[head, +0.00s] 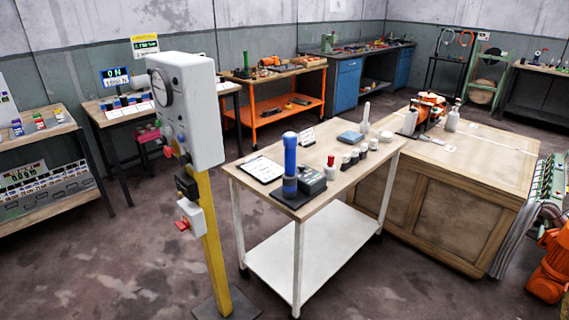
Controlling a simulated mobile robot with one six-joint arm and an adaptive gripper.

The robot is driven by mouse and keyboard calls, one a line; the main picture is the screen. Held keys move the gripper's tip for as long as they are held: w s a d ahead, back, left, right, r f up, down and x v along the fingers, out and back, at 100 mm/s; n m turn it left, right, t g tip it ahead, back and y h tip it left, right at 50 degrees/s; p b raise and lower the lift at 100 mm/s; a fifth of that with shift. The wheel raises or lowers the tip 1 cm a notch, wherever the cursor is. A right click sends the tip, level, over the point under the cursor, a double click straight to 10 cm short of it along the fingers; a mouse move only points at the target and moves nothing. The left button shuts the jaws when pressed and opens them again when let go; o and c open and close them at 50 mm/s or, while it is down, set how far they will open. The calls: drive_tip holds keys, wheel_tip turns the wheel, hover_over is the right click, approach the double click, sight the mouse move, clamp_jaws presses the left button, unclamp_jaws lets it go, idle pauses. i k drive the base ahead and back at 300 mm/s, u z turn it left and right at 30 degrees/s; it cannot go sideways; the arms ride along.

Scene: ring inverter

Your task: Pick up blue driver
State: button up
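A blue upright cylinder (290,157) stands in a dark holder base on the near end of a white-legged table (372,173). It looks like the blue driver, though its exact shape is too small to tell. A dark boxy unit (311,180) stands right beside it. My gripper is not in view.
A wooden crate bench (452,210) adjoins at right. Floor in front is free.

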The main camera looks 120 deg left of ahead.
sight(290, 140)
drive_tip(key=u, duration=1.85)
drive_tip(key=i, duration=0.1)
drive_tip(key=u, duration=2.85)
